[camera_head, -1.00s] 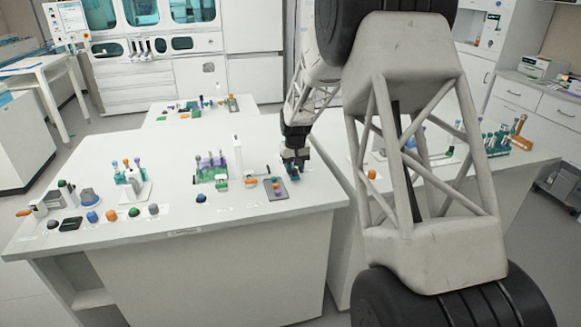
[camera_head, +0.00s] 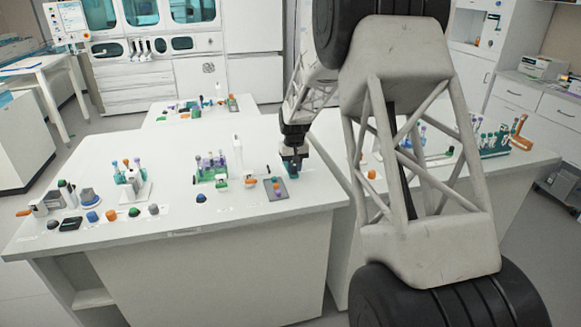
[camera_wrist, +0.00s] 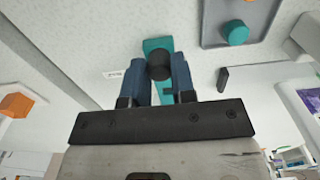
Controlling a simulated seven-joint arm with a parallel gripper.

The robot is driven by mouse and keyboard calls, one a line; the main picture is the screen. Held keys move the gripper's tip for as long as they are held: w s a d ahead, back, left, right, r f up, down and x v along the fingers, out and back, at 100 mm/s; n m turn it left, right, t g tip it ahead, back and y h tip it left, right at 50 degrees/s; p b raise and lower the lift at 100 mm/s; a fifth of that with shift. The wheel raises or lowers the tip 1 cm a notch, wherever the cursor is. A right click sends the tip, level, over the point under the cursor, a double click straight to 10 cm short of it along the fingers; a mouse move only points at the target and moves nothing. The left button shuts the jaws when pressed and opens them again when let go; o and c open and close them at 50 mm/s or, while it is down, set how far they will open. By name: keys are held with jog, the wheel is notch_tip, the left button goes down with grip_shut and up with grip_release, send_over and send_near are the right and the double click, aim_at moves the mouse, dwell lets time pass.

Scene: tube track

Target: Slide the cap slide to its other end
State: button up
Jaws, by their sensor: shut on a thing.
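My gripper (camera_wrist: 159,80) has its two blue fingers shut on a dark round knob (camera_wrist: 158,66) in the wrist view. The knob is at the near end of a teal piece (camera_wrist: 157,45) that lies on the white table; I take this as the cap slide. The fingers hide part of it, and its track cannot be made out. In the head view my gripper (camera_head: 293,170) is low over the right part of the table, and the held piece is too small to tell there.
A tube rack (camera_head: 209,168) stands to the left. An orange block (camera_wrist: 16,103) is at the wrist view's left edge.

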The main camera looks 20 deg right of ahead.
jog(key=shift+w, duration=2.15)
jog(key=o, duration=0.5)
jog(key=shift+r, duration=0.2)
jog(key=shift+r, duration=2.35)
